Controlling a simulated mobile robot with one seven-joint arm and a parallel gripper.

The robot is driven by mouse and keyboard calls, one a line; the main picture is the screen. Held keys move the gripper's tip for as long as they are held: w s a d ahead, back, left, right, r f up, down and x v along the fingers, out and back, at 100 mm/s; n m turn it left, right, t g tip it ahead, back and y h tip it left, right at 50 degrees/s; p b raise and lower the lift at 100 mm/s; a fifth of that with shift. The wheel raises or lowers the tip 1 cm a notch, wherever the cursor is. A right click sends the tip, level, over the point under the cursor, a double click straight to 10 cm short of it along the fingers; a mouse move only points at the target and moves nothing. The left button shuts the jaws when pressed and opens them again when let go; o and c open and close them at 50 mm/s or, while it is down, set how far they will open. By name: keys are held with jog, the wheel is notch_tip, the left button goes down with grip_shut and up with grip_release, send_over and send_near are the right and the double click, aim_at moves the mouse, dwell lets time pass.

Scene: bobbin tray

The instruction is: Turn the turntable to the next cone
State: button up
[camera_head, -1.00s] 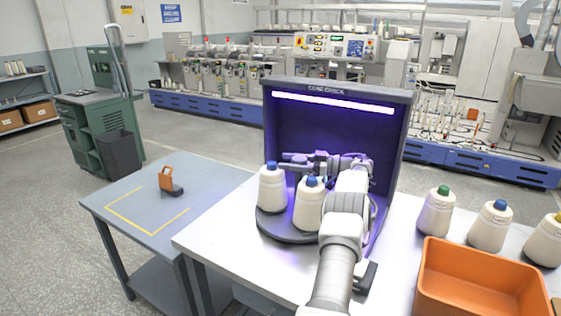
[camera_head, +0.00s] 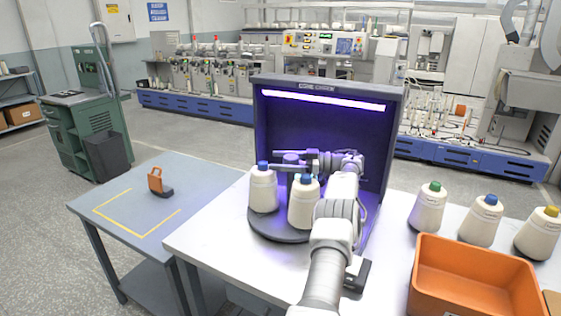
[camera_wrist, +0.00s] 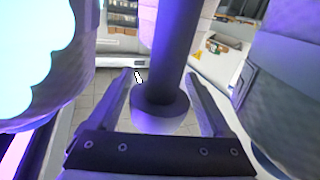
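The turntable (camera_head: 262,231) is a dark round plate inside the cone check booth (camera_head: 322,84). Two cream cones with blue tips stand upright at its front, a left one (camera_head: 262,190) and a right one (camera_head: 303,203). My arm reaches past the right cone into the booth. My gripper (camera_head: 279,161) is level with the cones' tops, behind them. In the wrist view, my gripper (camera_wrist: 158,76) is open, its fingers on either side of a dark central post (camera_wrist: 168,50) with a round collar. I cannot tell whether they touch it. Cones crowd both sides there.
An orange bin (camera_head: 475,243) stands at the table's right front. Behind it are cones with green (camera_head: 429,207), blue (camera_head: 482,220) and yellow (camera_head: 538,233) tips. A blue-grey table (camera_head: 135,190) at left carries an orange-and-black item (camera_head: 158,183) beside a yellow outline.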

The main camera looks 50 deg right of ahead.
jog(key=shift+o, duration=0.3)
jog(key=r, duration=0.4)
jog(key=shift+s+d+r, duration=0.15)
jog(key=shift+s+r, duration=0.25)
jog(key=s+r, duration=0.3)
jog(key=s, duration=0.2)
jog(key=s+d+r+p, duration=0.1)
jog(key=s+r, duration=0.2)
jog(key=s, duration=0.2)
jog(key=shift+s+d, duration=0.3)
jog(key=shift+s, duration=0.1)
jog(key=shift+w+r, duration=0.1)
jog(key=shift+r, duration=0.05)
